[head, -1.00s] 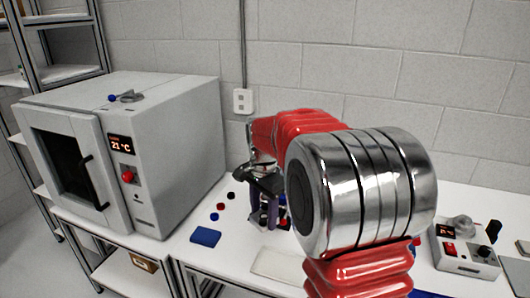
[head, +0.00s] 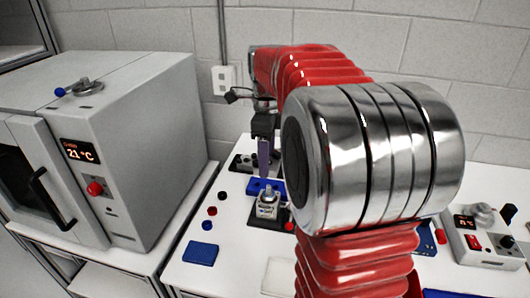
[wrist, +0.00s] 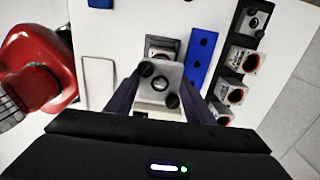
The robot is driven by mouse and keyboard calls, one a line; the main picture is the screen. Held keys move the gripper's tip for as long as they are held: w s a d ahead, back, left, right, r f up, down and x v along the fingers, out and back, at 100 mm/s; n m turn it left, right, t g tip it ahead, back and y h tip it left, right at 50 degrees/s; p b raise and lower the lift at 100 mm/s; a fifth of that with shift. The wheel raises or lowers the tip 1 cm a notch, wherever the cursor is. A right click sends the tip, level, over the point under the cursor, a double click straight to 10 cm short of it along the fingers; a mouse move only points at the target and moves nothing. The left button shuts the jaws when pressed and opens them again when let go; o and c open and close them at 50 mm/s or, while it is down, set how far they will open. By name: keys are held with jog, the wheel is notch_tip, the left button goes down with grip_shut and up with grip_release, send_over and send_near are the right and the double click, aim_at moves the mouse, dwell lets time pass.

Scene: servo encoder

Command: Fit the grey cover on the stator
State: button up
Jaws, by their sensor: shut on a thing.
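In the wrist view, the grey cover (wrist: 158,90) is a square plate with a round middle and dark round spots at its corners. It sits between the purple fingers of my gripper (wrist: 162,80), which is shut on it. The gripper also shows in the head view (head: 264,174), pointing down; I cannot make out the cover clearly there. What looks like the stator (head: 268,208) is a small metallic block on a black base, just below the fingers. In the wrist view, a pale square block (wrist: 164,47) is partly hidden behind the cover. I cannot tell the gap between them.
A blue holed strip (wrist: 202,55) and a black rack (wrist: 232,82) with several motor-like parts lie beyond. A pale tray (wrist: 98,83) lies on the near side. Coloured discs and a blue pad (head: 201,253) lie left. An oven (head: 130,150) and a control box (head: 485,244) flank the workspace.

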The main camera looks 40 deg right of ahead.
aim_at(269, 186)
jog(key=shift+d, duration=0.2)
jog(key=shift+s+f, duration=0.1)
jog(key=shift+f, duration=2.1)
jog(key=shift+f, duration=3.1)
jog(key=o, duration=1.6)
jog(key=shift+c, duration=0.2)
jog(key=shift+r, duration=4.4)
